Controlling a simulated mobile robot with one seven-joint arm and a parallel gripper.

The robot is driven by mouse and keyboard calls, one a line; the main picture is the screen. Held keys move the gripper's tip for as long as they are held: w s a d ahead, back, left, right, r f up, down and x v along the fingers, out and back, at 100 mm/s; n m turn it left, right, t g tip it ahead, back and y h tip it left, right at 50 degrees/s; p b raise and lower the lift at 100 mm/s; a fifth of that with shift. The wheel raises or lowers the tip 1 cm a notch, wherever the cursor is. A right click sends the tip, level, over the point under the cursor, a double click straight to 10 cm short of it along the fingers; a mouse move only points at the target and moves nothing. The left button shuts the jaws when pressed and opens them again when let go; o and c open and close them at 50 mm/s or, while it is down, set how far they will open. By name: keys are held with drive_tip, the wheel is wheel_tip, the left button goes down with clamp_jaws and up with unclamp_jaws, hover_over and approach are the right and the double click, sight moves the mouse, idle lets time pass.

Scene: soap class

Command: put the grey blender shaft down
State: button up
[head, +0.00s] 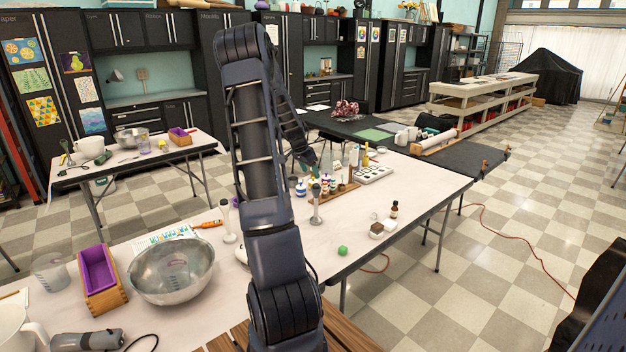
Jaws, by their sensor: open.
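A slim grey blender shaft (316,207) stands upright on the long pale table (430,185), just right of my arm. A similar pale shaft (229,222) stands on the same table, left of my arm. I cannot tell for certain which one is the task's shaft. My gripper (307,161) is small and partly hidden at the far end of my arm, above and behind the shaft on the right. It is open and looks apart from that shaft. Its fingertips are hard to make out.
Bottles and jars (328,183) stand close behind the right shaft. A metal bowl (171,271), a purple-lined wooden mold (98,276) and a grey motor handle (88,340) are at the left. Table around the right shaft's front is clear.

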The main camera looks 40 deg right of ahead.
drive_tip(key=s+a+r+n+t+y, duration=0.1)
drive_tip(key=s+a+r+n, duration=0.15)
drive_tip(key=a+r, duration=0.5)
drive_tip(key=s+a+r+n+t+y, duration=0.1)
drive_tip(key=s+a+r+n, duration=0.2)
drive_tip(key=a, duration=0.8)
drive_tip(key=s+a+r+n+t+y, duration=0.1)
drive_tip(key=a+r+n, duration=0.2)
drive_tip(key=a+r, duration=0.5)
drive_tip(key=s+a+n+t+y, duration=0.1)
drive_tip(key=s+a+n, duration=0.8)
drive_tip(key=s+a, duration=1.1)
drive_tip(key=a, duration=0.3)
drive_tip(key=shift+s+r+t, duration=0.3)
drive_tip(key=shift+r, duration=0.05)
drive_tip(key=shift+n, duration=0.25)
